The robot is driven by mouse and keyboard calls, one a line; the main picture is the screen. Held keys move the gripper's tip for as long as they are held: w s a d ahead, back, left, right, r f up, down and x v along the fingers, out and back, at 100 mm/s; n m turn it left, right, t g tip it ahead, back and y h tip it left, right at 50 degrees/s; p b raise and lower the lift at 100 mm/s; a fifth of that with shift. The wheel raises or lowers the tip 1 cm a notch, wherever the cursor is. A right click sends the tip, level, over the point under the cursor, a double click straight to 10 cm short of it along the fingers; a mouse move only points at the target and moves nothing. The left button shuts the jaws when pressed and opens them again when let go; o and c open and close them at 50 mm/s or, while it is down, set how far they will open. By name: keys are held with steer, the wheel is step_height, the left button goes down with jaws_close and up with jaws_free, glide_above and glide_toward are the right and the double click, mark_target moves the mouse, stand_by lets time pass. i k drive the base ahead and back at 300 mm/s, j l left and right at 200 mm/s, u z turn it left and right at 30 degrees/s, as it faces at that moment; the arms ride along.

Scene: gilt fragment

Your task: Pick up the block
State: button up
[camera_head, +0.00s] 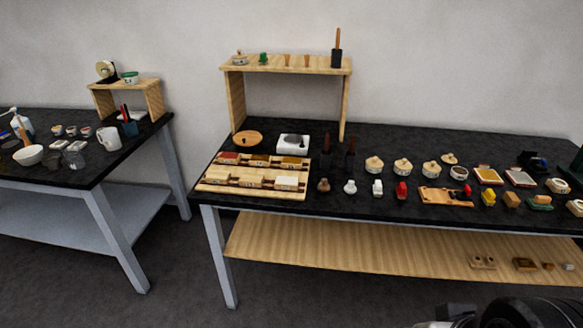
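Several block-like pieces are in view, and I cannot tell which one is the task's block. A small tan block (512,200) stands on the right part of the black table (345,206). A yellow piece (488,198) is just left of it, and a green-based piece (540,203) is to its right. Pale and dark red blocks sit in rows on a wooden tray (210,187) at the table's left end. Dark parts of my own arm show at the bottom right edge, well below the tabletop. My gripper's fingers are not visible.
A wooden riser (290,64) stands at the back left. A wooden lower shelf (350,248) holds small pieces. A second table (75,178) stands left, across a floor gap.

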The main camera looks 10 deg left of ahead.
mark_target(287, 162)
steer(key=i+j+z, duration=0.35)
steer(key=i+j, duration=0.25)
steer(key=i+j+z, duration=0.35)
steer(key=i+j, duration=0.15)
steer(key=j, duration=0.25)
steer(key=i+j+z, duration=0.15)
steer(key=j, duration=0.25)
steer(key=i+j+z, duration=0.2)
steer(key=j, duration=0.25)
steer(key=i, duration=0.05)
